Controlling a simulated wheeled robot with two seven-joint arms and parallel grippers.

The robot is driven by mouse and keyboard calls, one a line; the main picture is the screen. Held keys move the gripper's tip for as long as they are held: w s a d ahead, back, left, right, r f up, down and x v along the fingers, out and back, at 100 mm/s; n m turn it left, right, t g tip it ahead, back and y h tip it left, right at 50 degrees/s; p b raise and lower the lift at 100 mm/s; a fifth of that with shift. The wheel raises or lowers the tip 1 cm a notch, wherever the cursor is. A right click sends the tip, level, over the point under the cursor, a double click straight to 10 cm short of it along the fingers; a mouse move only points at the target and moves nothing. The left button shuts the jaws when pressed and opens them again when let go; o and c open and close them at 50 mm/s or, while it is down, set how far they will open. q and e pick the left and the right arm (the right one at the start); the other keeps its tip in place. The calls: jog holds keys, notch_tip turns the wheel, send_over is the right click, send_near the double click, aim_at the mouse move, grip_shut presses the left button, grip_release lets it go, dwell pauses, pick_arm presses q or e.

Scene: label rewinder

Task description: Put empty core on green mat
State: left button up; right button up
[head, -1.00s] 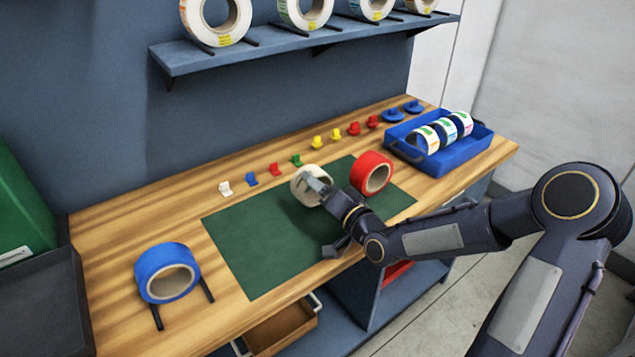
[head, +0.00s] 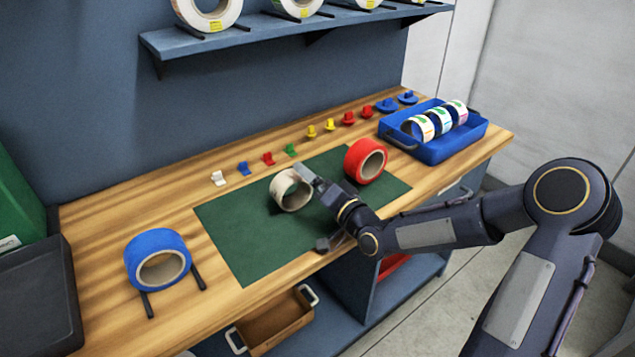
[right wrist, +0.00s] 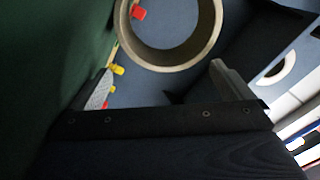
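The empty core (head: 291,203), a cream ring with an open hole, stands on its edge on the green mat (head: 250,245), near the mat's middle. My right gripper (head: 311,179) is just right of the core in the head view. The right wrist view shows the core (right wrist: 212,52) ahead of the fingertips, with the gripper (right wrist: 165,82) spread wide and nothing clamped between its fingers. Whether one finger still touches the core I cannot tell. My left gripper is not in view.
A red roll (head: 355,160) stands on the mat right of the core. A blue roll (head: 150,247) rests on dark bars at the left. Several coloured pegs line the back. A blue tray (head: 440,152) with label rolls is at the right. The mat's front left is clear.

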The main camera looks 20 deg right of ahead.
jog(key=shift+s+f, duration=0.15)
jog(key=shift+f, duration=0.35)
jog(key=shift+s+f, duration=0.15)
jog(key=shift+f, duration=0.35)
jog(key=shift+s+d, duration=0.15)
jog(key=shift+s, duration=0.35)
jog(key=v, duration=0.3)
jog(key=r+v, duration=0.1)
jog(key=v, duration=0.2)
jog(key=shift+s+d+r, duration=0.1)
jog(key=shift+s+d, duration=0.1)
jog(key=shift+s+r+n+g+h+p, duration=0.1)
jog(key=shift+r+n+g+h+p, duration=0.15)
jog(key=shift+g+p, duration=0.2)
jog(key=s+r+n+g+h+p, duration=0.1)
jog(key=s+d+r+n+g+h+p, duration=0.1)
jog(key=s+g+p, duration=0.1)
jog(key=shift+s+d+h, duration=0.2)
jog(key=shift+h, duration=0.15)
jog(key=s+a+r+n+g+p, duration=0.1)
jog(key=s+r+g+p, duration=0.2)
jog(key=s, duration=0.8)
jog(key=s+a+r+n+g+p, duration=0.1)
jog(key=s+r+g+p, duration=0.3)
jog(key=s, duration=0.8)
jog(key=shift+n+g+y, duration=0.35)
jog(key=shift+n+y, duration=0.05)
jog(key=shift+n, duration=0.05)
